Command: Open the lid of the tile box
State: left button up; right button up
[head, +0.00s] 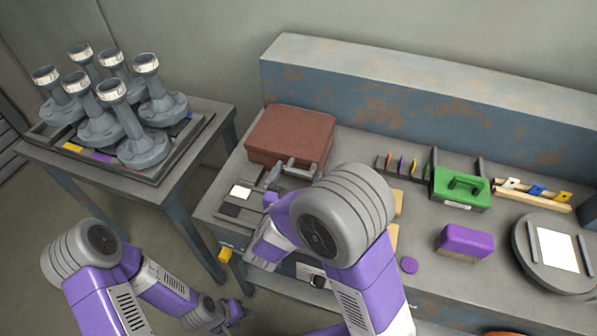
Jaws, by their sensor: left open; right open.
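A closed reddish-brown box (291,132) sits at the left end of the workbench and looks most like the tile box, though I cannot read a label. Its top is flat and down. A green block-like box (460,188) with a handle on top stands further right. My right arm reaches over the bench in front of the brown box; my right gripper (272,201) is open, partly hidden behind its own arm, near the box's front side. I cannot tell whether it touches anything. My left gripper (234,313) is open and low, in front of the bench and away from the box.
A side table (190,160) at the left carries a tray of several grey bell-shaped pieces. On the workbench are a flat tray with a white square (241,192), a slotted rack (408,166), a purple block (465,242) and a round plate (525,262).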

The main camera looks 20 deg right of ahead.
jog(key=shift+x, duration=0.8)
jog(key=c, duration=1.3)
jog(key=shift+r, duration=0.15)
jog(key=shift+c, duration=0.3)
